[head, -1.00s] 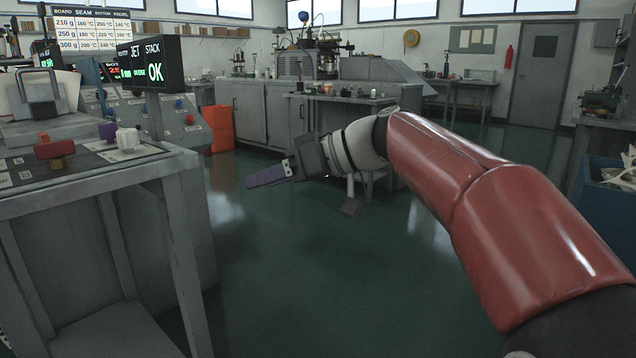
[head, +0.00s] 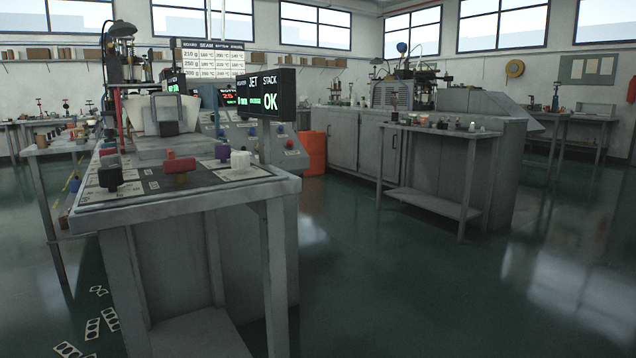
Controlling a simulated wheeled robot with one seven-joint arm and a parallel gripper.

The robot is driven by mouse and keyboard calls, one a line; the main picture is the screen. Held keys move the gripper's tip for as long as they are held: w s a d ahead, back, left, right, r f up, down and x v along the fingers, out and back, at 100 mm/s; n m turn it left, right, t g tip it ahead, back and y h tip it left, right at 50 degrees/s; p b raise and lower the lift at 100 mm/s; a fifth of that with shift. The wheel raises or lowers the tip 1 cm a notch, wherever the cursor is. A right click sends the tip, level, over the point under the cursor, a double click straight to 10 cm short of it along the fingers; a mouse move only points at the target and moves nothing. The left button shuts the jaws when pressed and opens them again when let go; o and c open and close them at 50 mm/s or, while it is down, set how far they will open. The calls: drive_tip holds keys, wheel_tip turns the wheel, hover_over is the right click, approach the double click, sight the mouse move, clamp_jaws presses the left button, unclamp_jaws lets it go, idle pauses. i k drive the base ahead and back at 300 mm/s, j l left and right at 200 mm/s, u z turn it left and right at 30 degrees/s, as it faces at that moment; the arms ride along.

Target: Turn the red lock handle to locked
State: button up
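The red lock handle (head: 181,165) is a red bar on a brown-orange post. It stands on the dark label panel on top of the grey bench (head: 205,197) at left. The bar lies roughly crosswise in the picture; the small labels around it are too small to read. My gripper and arm are out of the head view.
A black display reading "JET STACK OK" (head: 265,95) rises behind the knobs. An orange bin (head: 313,153) stands beyond the bench. Grey cabinets (head: 345,140) and a side table (head: 440,135) are further back. The green floor at right is clear; flat cut-outs (head: 105,325) lie at lower left.

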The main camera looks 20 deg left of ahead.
sight(180, 167)
drive_tip(key=j+u, duration=0.35)
drive_tip(key=j, duration=0.4)
drive_tip(key=j+u, duration=0.3)
drive_tip(key=j, duration=0.45)
drive_tip(key=j+u, duration=0.5)
drive_tip(key=l, duration=0.1)
